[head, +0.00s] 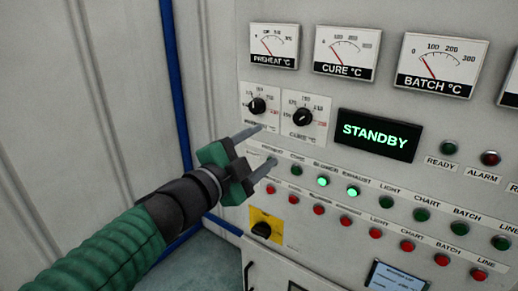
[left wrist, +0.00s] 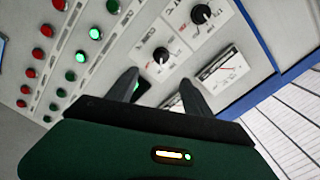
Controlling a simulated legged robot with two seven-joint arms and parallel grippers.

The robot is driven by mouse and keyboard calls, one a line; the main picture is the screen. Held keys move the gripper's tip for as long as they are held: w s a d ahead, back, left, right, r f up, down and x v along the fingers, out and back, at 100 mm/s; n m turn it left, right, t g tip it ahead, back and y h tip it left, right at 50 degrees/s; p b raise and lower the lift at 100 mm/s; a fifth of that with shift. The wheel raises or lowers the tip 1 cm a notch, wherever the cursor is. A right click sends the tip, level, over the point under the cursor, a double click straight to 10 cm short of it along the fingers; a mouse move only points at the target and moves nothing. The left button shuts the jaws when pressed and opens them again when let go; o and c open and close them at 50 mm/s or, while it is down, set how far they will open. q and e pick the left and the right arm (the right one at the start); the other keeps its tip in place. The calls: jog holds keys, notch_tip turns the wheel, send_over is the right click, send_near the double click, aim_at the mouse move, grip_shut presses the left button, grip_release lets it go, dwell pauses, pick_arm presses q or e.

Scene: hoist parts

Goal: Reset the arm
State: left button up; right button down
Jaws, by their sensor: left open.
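My left gripper (head: 258,149) is open and empty, in front of the control panel (head: 215,170) just below the two black knobs. Its two grey fingers are apart and also show in the left wrist view (left wrist: 158,85). The preheat knob (head: 257,105) is above the fingers, and the cure knob (head: 303,117) is to the right of it. I cannot tell whether a fingertip touches the panel. Both knobs also show beyond the fingers in the left wrist view, one nearer (left wrist: 161,54) and one farther (left wrist: 201,14). My right gripper is not in view.
A display (head: 376,135) reads STANDBY. Rows of green and red buttons run below it, with two green ones (head: 323,181) lit. A yellow plate with a black switch (head: 262,229) is below the gripper. A blue post (head: 176,85) and pale wall stand at left.

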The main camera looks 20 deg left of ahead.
pick_arm(q)
jog(key=s+a+f+n+g+y, duration=0.1)
jog(key=a+f+n+g+y, duration=0.15)
jog(key=f, duration=0.55)
jog(key=s+a+f+n+g+y, duration=0.15)
jog(key=f+n, duration=0.25)
jog(key=f, duration=0.5)
jog(key=a+f+n+g+y, duration=0.2)
jog(key=a+f+n, duration=0.15)
jog(key=f, duration=0.45)
jog(key=s+d+f+n+g, duration=0.2)
jog(key=s+f+n+g, duration=0.4)
jog(key=s+f, duration=1.1)
jog(key=shift+s+f+g, duration=0.35)
jog(key=shift+g, duration=0.85)
jog(key=shift+a, duration=0.1)
